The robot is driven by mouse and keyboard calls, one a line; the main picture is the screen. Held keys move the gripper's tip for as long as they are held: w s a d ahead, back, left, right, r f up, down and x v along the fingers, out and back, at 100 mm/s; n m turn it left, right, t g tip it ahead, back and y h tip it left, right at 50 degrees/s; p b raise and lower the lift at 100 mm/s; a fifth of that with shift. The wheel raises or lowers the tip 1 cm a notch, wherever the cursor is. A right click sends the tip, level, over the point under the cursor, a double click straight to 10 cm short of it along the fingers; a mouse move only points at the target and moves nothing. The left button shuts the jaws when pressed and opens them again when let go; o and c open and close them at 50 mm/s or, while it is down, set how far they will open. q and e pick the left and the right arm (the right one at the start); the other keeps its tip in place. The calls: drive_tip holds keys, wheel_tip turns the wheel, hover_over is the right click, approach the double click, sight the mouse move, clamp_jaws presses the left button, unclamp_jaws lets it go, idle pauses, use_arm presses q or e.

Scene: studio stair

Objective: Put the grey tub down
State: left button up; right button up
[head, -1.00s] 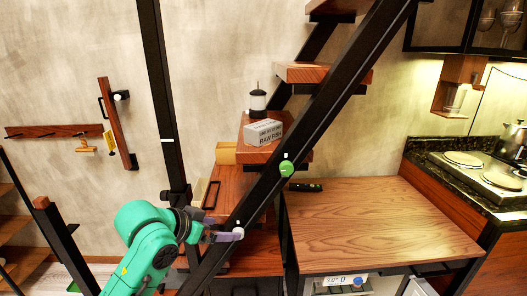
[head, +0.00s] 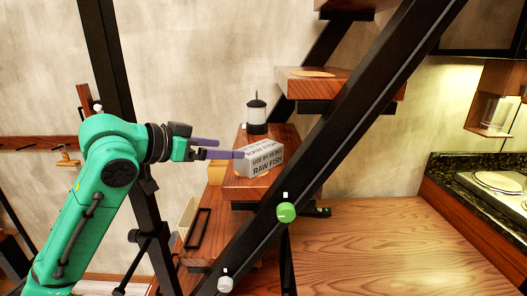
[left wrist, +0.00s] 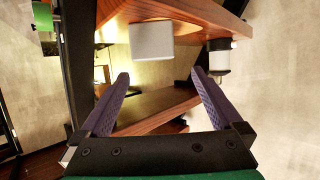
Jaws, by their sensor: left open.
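The grey tub (head: 262,158), a pale box lettered "RAW FISH", rests on a wooden stair tread (head: 245,188). My left gripper (head: 230,148) is open, with its purple fingers pointing right at the tub's left side. In the head view one fingertip overlaps the tub's edge; I cannot tell whether they touch. In the left wrist view the tub (left wrist: 152,42) shows as a plain grey block at the tread's edge, beyond and between the spread fingertips (left wrist: 160,73), with nothing between the fingers. My right gripper is out of view.
A black-and-white canister (head: 257,115) stands behind the tub on the same tread. The black stair stringer (head: 330,150), bearing a green knob (head: 286,212), slants past on the right. A dark post (head: 112,60) stands behind my left arm. The wooden tabletop (head: 400,240) is largely clear.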

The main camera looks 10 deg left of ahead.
sight(259, 152)
use_arm(q)
drive_tip(key=shift+w+d+p, duration=0.4)
drive_tip(key=shift+d+p, duration=0.05)
drive_tip(key=shift+d, duration=0.15)
drive_tip(key=shift+w+d+p, duration=0.4)
drive_tip(key=shift+d, duration=0.2)
drive_tip(key=shift+p+x, duration=0.3)
drive_tip(key=shift+x, duration=0.75)
drive_tip(key=p+x, duration=0.1)
drive_tip(key=x, duration=0.2)
drive_tip(key=f+p+x, duration=0.1)
drive_tip(key=x, duration=0.3)
drive_tip(key=shift+a+p, duration=0.2)
drive_tip(key=shift+p, duration=0.2)
drive_tip(key=shift+d+f, duration=0.1)
drive_tip(key=shift+w, duration=0.1)
clamp_jaws()
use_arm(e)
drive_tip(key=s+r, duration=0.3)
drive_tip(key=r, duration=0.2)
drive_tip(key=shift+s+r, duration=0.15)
